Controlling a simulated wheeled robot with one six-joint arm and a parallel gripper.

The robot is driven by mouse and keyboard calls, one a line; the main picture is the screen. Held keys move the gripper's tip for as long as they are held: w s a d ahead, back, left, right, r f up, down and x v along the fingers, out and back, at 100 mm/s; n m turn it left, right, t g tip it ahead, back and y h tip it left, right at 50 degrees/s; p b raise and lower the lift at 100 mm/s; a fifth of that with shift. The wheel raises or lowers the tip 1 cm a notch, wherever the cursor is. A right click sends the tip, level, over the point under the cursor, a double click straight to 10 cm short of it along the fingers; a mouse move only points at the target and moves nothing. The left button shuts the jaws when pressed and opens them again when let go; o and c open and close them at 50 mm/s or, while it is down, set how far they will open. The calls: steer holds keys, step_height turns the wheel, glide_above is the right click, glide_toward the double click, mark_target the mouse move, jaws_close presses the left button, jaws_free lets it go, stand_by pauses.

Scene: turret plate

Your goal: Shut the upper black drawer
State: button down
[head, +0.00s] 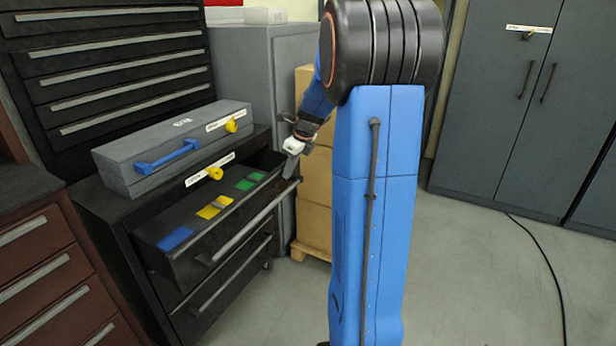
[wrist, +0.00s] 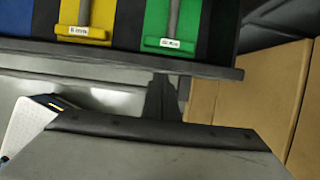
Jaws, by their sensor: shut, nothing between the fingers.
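The upper black drawer (head: 215,255) stands pulled out of the black cabinet (head: 120,235). Blue, yellow and green pieces lie in it, and a long grey bar handle runs along its front. My gripper (head: 290,168) is shut and empty at the right end of the drawer's front. In the wrist view, my dark fingertips (wrist: 164,98) reach up to the drawer's front edge (wrist: 205,69), with yellow and green pieces beyond it. I cannot tell whether the fingers touch the drawer.
A grey case (head: 145,152) with a blue handle rests on the cabinet top. Cardboard boxes (head: 313,215) on a pallet stand right of the drawer. The lower drawer (head: 225,290) looks shut. Floor (head: 480,290) is open at right, with a black cable (head: 545,262).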

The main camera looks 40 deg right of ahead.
steer(key=w+a, duration=0.5)
steer(key=w, duration=0.9)
steer(key=shift+w, duration=0.15)
steer(key=shift+w+a+r, duration=0.1)
steer(key=shift+r, duration=0.1)
steer(key=s+d+r, duration=0.3)
steer(key=s+r, duration=0.5)
steer(key=shift+r, duration=0.4)
steer(key=shift+a, duration=0.1)
